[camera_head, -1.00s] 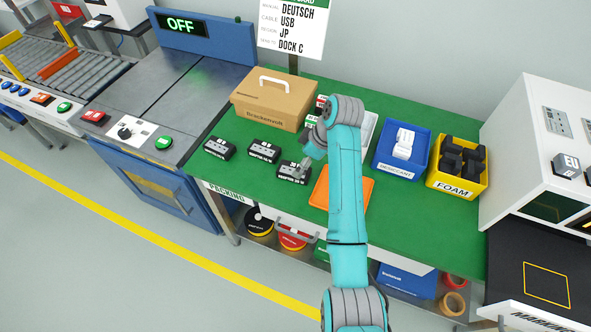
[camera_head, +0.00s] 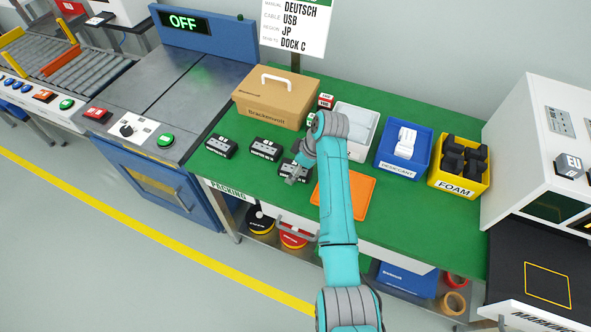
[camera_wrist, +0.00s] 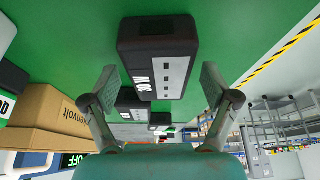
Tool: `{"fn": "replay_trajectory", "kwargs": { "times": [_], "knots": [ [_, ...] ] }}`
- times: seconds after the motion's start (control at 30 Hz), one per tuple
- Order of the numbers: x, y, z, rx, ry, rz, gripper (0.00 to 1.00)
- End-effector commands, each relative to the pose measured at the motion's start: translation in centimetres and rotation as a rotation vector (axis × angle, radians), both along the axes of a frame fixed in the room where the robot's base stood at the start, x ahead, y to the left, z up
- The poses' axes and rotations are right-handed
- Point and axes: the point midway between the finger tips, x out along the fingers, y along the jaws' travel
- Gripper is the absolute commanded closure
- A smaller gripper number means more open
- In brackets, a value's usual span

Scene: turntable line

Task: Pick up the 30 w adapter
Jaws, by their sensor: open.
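The 30 W adapter is a small dark box with a grey top face, the rightmost of three adapters on the green bench. In the head view the adapter (camera_head: 287,165) is partly hidden by my gripper (camera_head: 294,178). In the wrist view the adapter (camera_wrist: 158,65) is large, with a white marking that looks like "30 W". My gripper (camera_wrist: 159,82) is open and empty, with one finger to each side of the adapter in the picture. Whether the fingers have come down around it or are still above it, I cannot tell.
Two similar adapters (camera_head: 221,146) (camera_head: 265,149) sit to the left. A cardboard box (camera_head: 272,104) stands behind. An orange tray (camera_head: 362,196) lies close on the right. A blue desiccant bin (camera_head: 387,160) and a yellow foam bin (camera_head: 439,178) stand farther right.

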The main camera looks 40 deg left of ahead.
Motion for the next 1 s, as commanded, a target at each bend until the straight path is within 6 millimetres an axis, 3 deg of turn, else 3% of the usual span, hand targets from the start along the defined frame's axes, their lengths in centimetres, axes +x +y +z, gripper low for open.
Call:
{"fn": "replay_trajectory", "kwargs": {
  "times": [0.73, 0.77, 1.0],
  "knots": [
    [0.0, -0.01, -0.5, 0.0, 0.0, 0.0, 0.14],
    [0.0, -0.01, -0.5, 0.0, 0.0, 0.0, 0.19],
    [-0.01, -0.01, -0.5, 0.0, 0.0, 0.0, 0.79]
  ]
}}
